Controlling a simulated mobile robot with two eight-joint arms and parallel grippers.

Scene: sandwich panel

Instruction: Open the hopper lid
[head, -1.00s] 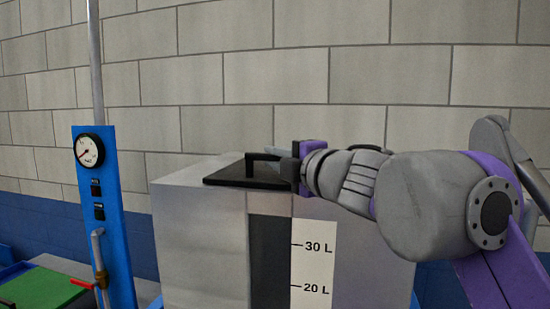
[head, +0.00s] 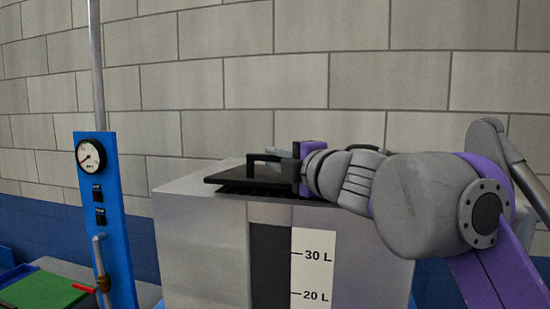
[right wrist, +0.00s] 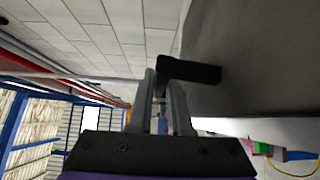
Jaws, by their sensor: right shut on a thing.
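The hopper (head: 200,215) is a pale grey box with a dark window and a litre scale on its front. Its black lid (head: 235,179) is tilted slightly up, with a dark gap below its front edge. The lid's black bar handle (head: 262,157) stands on top. My right gripper (head: 287,163) comes in from the right and is shut on the handle. In the right wrist view the black handle (right wrist: 195,72) sits at the fingertips, and the lid shows as a large dark surface (right wrist: 260,60). My left gripper is out of view.
A blue post with a pressure gauge (head: 90,156) and switches stands left of the hopper. A pipe with a red-handled valve (head: 84,289) is beside it. A green surface (head: 40,293) lies at the lower left. A block wall is behind the hopper.

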